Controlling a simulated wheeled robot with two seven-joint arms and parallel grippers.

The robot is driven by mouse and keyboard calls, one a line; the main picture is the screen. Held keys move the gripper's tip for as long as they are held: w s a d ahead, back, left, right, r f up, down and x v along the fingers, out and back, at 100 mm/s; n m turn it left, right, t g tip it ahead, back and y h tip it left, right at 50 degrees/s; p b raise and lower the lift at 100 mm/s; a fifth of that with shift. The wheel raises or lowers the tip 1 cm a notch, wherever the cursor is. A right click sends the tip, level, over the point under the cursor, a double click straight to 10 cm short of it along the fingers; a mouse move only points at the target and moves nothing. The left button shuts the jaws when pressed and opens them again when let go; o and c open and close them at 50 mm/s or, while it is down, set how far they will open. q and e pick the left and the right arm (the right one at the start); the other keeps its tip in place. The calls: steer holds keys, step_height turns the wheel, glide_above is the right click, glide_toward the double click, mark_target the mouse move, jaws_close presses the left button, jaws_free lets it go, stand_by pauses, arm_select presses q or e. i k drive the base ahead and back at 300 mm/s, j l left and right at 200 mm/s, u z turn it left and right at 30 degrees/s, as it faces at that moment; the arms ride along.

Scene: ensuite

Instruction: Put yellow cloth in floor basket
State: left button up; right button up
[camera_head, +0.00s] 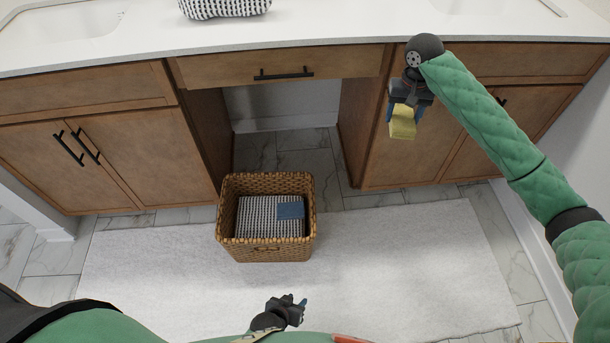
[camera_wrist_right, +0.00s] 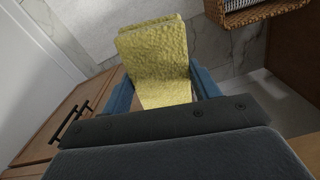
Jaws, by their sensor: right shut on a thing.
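The yellow cloth (camera_head: 403,121) is held in my right gripper (camera_head: 408,103), in front of the right-hand cabinet and above the floor. In the right wrist view the yellow cloth (camera_wrist_right: 155,60) sits between the two blue fingers of my right gripper (camera_wrist_right: 163,92). The wicker floor basket (camera_head: 266,247) stands on the pale rug, lower and to the left of the cloth; part of the basket also shows in the right wrist view (camera_wrist_right: 262,14). My left gripper (camera_head: 298,301) is low at the bottom of the head view, in front of the basket; its fingers are too small to judge.
Inside the basket lie a black-and-white patterned cloth (camera_head: 256,217) and a small blue cloth (camera_head: 291,211). A wooden vanity with a white counter (camera_head: 310,30) runs along the back, with a patterned item (camera_head: 224,8) on it. The rug (camera_head: 400,260) right of the basket is clear.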

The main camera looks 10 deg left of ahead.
mark_target(262, 216)
steer(key=j+z, duration=0.15)
steer(key=j, duration=0.5)
steer(key=k+j+z, duration=0.15)
steer(key=j, duration=0.45)
steer(key=j+z, duration=0.15)
steer(key=j, duration=0.5)
steer(key=j+z, duration=0.1)
steer(key=j, duration=0.35)
steer(key=k+j+z, duration=0.1)
steer(key=j, duration=0.35)
steer(key=k+j+z, duration=0.1)
steer(key=j, duration=0.35)
steer(key=k+j+z, duration=0.15)
steer(key=j, duration=0.3)
steer(key=i, duration=0.3)
